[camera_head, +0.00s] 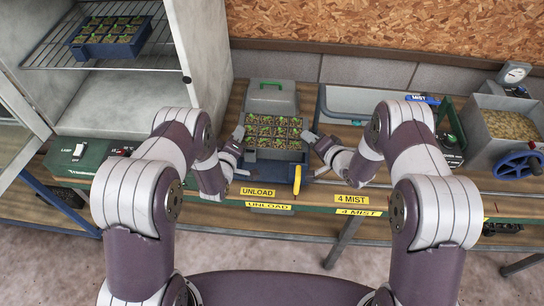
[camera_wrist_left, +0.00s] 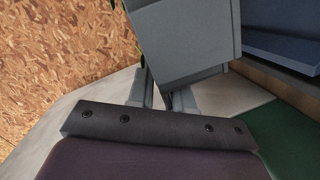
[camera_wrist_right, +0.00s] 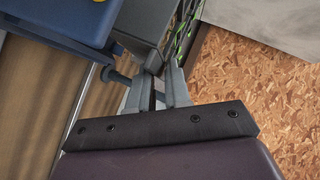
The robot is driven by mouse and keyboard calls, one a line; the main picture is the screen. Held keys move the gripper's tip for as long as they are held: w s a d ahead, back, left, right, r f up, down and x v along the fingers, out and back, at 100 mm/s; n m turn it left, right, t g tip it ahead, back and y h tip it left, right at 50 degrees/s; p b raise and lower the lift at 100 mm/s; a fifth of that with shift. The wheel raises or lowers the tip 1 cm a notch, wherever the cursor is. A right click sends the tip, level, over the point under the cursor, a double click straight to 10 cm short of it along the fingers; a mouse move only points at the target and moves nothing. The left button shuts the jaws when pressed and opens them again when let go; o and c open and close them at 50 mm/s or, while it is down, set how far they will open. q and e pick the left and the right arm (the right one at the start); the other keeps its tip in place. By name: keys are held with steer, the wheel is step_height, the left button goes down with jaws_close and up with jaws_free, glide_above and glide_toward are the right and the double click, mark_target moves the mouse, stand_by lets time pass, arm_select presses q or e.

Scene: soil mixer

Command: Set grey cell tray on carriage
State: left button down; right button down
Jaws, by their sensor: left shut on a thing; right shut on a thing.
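The grey cell tray (camera_head: 249,155), full of soil and small green seedlings, is at the middle of the bench in the head view, behind the UNLOAD label. My left gripper (camera_head: 239,133) is shut on its left end; the tray's grey wall also shows in the left wrist view (camera_wrist_left: 190,40). My right gripper (camera_head: 312,137) is shut on its right end, and the tray's grey side shows in the right wrist view (camera_wrist_right: 145,30). A blue carriage with a yellow handle (camera_head: 297,180) is close in front of the tray. I cannot tell whether they touch.
A grey and green box (camera_head: 270,98) stands right behind the tray. A blue tray of seedlings (camera_head: 104,50) is on a wire rack in the open cabinet at left. A green control box (camera_head: 88,158) is at left.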

arm_select(q)
steer(key=shift+s+d, duration=0.1)
steer(key=shift+d, duration=0.2)
arm_select(e)
steer(key=shift+s+a, duration=0.15)
steer(key=shift+a, duration=0.1)
